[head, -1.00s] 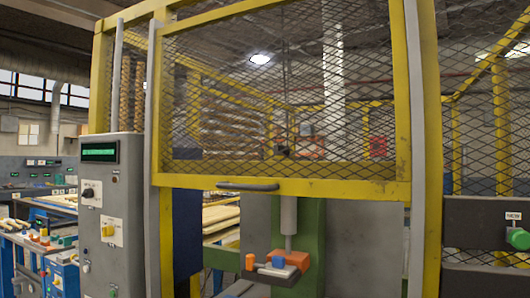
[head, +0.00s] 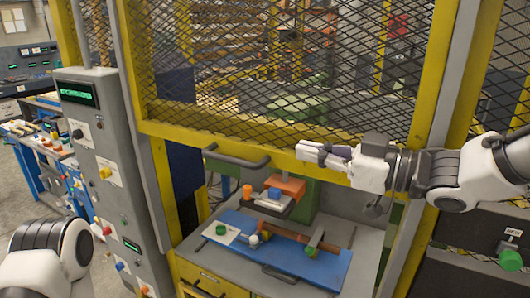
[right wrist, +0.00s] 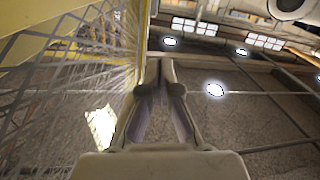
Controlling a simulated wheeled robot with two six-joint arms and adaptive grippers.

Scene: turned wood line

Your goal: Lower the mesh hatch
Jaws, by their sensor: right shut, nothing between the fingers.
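The mesh hatch (head: 270,129) is a yellow frame filled with dark diamond mesh. Its lower bar hangs above the work opening, which is open below it. A dark grey bar handle (head: 235,161) is fixed on the lower bar, left of its middle. My right gripper (head: 308,155) is shut and empty. It reaches in from the right, in front of the lower bar and to the right of the handle, apart from the handle. In the right wrist view its fingers (right wrist: 159,75) meet, with mesh at left. My left arm shows at lower left; its gripper is out of view.
A grey control cabinet (head: 105,165) stands left of the opening. Inside the opening, a blue plate (head: 305,263) carries small parts under an orange and grey press head (head: 285,187). A yellow post (head: 470,80) stands at right. A green button (head: 511,260) is at far right.

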